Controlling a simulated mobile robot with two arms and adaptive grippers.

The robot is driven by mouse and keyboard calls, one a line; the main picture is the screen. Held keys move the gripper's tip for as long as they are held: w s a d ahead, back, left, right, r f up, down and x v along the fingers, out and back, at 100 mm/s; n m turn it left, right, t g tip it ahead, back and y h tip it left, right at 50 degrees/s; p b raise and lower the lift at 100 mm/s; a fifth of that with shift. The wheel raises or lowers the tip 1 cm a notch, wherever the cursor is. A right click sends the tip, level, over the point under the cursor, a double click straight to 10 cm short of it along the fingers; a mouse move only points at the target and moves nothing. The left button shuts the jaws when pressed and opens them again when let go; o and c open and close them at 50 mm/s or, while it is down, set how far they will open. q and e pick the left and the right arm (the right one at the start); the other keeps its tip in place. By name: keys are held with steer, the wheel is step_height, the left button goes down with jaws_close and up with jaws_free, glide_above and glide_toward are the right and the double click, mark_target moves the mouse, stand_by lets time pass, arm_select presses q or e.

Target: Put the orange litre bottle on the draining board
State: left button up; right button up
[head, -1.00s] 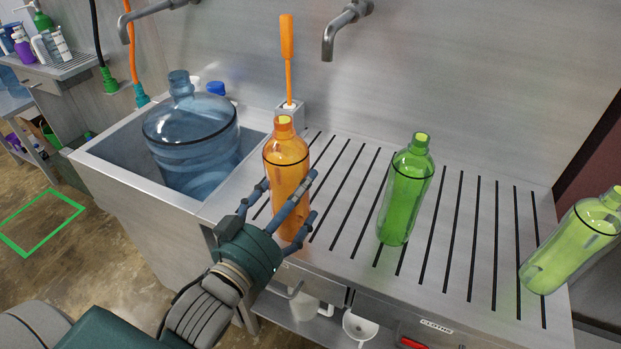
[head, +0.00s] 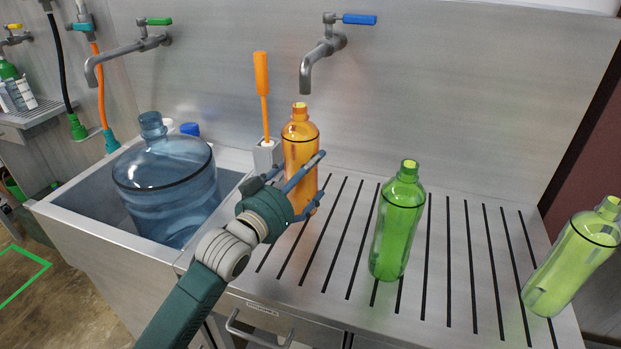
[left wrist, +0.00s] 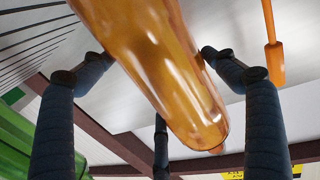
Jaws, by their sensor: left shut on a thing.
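The orange litre bottle (head: 301,145) is upright at the back left of the slotted steel draining board (head: 335,268). My left gripper (head: 296,186) is shut around its lower body, with fingers on both sides. The fingers hide part of its base, so I cannot tell whether it touches the board. In the left wrist view the orange bottle (left wrist: 160,65) runs between the fingers (left wrist: 155,90). My right gripper is in neither view.
A green bottle (head: 398,225) stands mid-board and a lighter green one (head: 575,260) at the right end. An orange brush (head: 262,85) stands in a holder (head: 266,155) behind the gripper. A big blue jug (head: 168,190) sits in the sink (head: 85,205). A tap (head: 313,65) overhangs the board.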

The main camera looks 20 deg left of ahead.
arm_select(q)
steer(key=shift+w+d+f, duration=0.15)
steer(key=shift+w+f, duration=0.05)
steer(key=shift+w, duration=0.4)
steer(key=shift+w+d+f, duration=0.1)
steer(key=shift+w+f, duration=0.05)
steer(key=shift+w, duration=0.45)
step_height(320, 180, down, 3)
steer(key=shift+s+r+p, duration=0.1)
steer(key=shift+r+p, duration=0.05)
steer(key=shift+p, duration=0.2)
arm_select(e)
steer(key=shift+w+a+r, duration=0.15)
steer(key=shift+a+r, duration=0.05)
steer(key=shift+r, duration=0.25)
arm_select(q)
steer(key=shift+f, duration=0.25)
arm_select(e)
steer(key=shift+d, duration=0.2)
arm_select(q)
steer(key=o, duration=1)
steer(key=shift+r, duration=0.1)
